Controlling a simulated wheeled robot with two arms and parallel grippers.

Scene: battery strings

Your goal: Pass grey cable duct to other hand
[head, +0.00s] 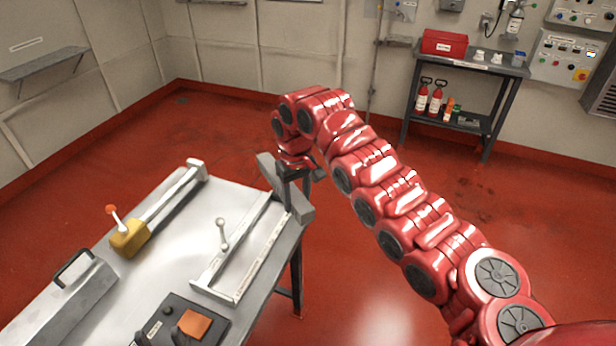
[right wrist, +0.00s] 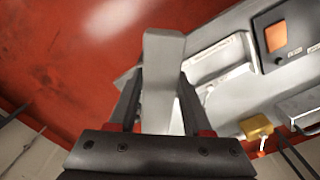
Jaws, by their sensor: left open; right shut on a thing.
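The grey cable duct (head: 297,206) is a short bar held at the far right corner of the steel workbench, tilted in the head view. My right gripper (head: 298,173) reaches in from the right and is shut on it. In the right wrist view, the duct (right wrist: 163,70) stands between the two fingers of the gripper (right wrist: 160,100) and sticks out past their tips. The fingers hide part of the duct's sides. I cannot tell whether it touches the bench. My left gripper is in neither view.
On the workbench (head: 185,225) are a flat frame with a lever (head: 243,250), a yellow block on a rail (head: 130,238), a control box with an orange screen (head: 183,322) and a grey handled case (head: 68,300). A shelf with a red toolbox (head: 444,43) stands far behind. The floor between is clear.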

